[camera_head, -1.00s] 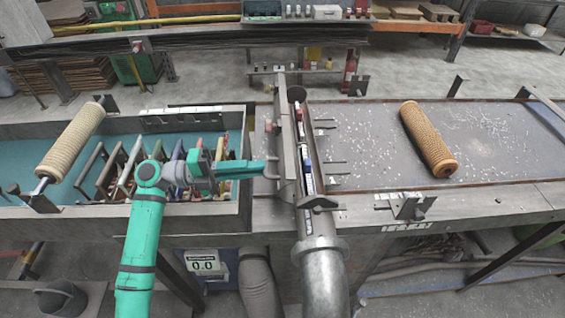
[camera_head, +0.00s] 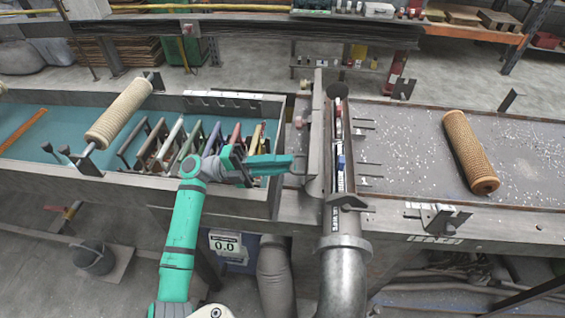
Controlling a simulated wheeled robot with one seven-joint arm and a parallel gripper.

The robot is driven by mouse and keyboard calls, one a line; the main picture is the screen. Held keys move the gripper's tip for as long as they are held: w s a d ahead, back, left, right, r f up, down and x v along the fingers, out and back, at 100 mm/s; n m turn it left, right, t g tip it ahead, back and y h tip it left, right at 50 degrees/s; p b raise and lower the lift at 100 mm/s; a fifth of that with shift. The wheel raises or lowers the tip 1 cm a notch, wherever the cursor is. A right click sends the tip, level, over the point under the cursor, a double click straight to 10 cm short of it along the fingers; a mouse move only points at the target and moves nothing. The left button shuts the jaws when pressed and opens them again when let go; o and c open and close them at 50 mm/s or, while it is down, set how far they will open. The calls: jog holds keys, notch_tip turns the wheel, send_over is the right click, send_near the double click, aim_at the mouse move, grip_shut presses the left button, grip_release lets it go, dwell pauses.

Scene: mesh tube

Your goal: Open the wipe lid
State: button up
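The likely wipe lid is a tall, narrow grey metal plate (camera_head: 316,140). It stands on edge along the left side of a long slot (camera_head: 341,150) at the bench centre. The slot lies uncovered and holds small coloured items. My gripper (camera_head: 294,165) is at the end of my teal arm, just left of the plate, with its teal fingers pointing right. A small grey hook-like part shows at the fingertips. I cannot tell whether it touches the fingers or whether the fingers are apart.
A blue-lined trough (camera_head: 50,180) at left holds several upright tools (camera_head: 180,145) and a pale roller (camera_head: 119,112). A tan roller (camera_head: 469,152) lies on the right bench (camera_head: 400,180), strewn with white bits. A large metal pipe (camera_head: 343,265) rises in front of the slot.

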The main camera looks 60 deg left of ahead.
jog(key=shift+o, duration=0.7)
jog(key=shift+a, duration=0.1)
jog(key=s+d+r, duration=0.9)
jog(key=d+r, duration=0.1)
jog(key=r, duration=0.3)
jog(key=shift+s, duration=0.3)
jog(key=shift+d, duration=0.1)
